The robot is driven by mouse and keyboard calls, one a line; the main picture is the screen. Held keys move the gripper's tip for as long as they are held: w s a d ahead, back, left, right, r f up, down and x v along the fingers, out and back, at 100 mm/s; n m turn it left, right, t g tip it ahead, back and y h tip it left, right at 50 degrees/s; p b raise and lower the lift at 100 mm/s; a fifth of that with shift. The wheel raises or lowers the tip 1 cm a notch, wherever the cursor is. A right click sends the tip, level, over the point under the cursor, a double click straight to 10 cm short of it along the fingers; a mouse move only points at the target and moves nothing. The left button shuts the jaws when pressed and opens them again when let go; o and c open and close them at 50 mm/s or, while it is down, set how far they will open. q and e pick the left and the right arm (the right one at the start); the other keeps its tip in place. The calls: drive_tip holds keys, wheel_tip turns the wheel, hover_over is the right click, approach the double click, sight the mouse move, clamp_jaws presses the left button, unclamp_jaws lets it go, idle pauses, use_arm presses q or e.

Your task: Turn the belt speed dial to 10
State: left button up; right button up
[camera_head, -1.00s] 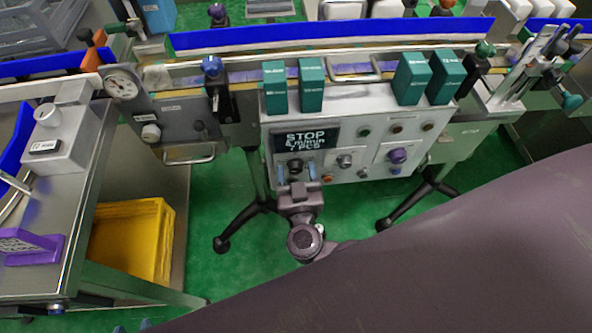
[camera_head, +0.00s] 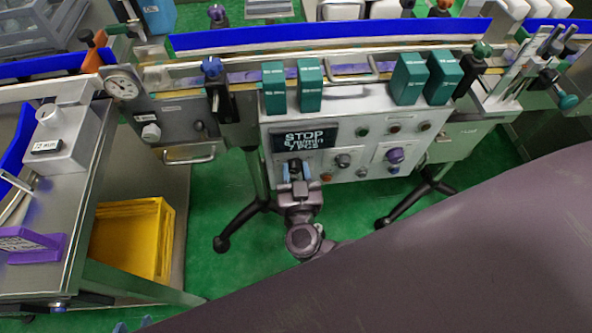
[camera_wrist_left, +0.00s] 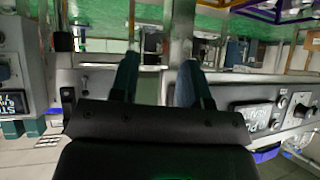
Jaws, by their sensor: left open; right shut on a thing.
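The control panel (camera_head: 350,130) stands at the middle of the head view. Its display (camera_head: 305,139) reads STOP, a small m/min figure that looks like 6, and a PCS line. My right gripper (camera_head: 295,170) is below the display, shut on the belt speed dial (camera_head: 295,162), a dark knob mostly hidden by the fingers. The dial's scale cannot be read. My left gripper's blue fingertips (camera_head: 134,326) just show at the bottom left edge. In the left wrist view the left gripper (camera_wrist_left: 157,78) is open, with nothing between its fingers.
Several teal boxes (camera_head: 310,85) stand above the panel by the conveyor. Other knobs, buttons and a purple knob (camera_head: 395,156) are right of the dial. A yellow crate (camera_head: 130,235) sits under the left table. My large dark arm link covers the lower right. Green floor is free below the panel.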

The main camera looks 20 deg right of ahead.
drive_tip(key=m, duration=0.3)
drive_tip(key=shift+p, duration=0.4)
drive_tip(key=m, duration=0.8)
drive_tip(key=shift+f+m, duration=0.1)
drive_tip(key=shift+m, duration=0.2)
drive_tip(key=m, duration=0.3)
drive_tip(key=shift+b, duration=0.3)
drive_tip(key=shift+m, duration=0.9)
drive_tip(key=o, duration=0.9)
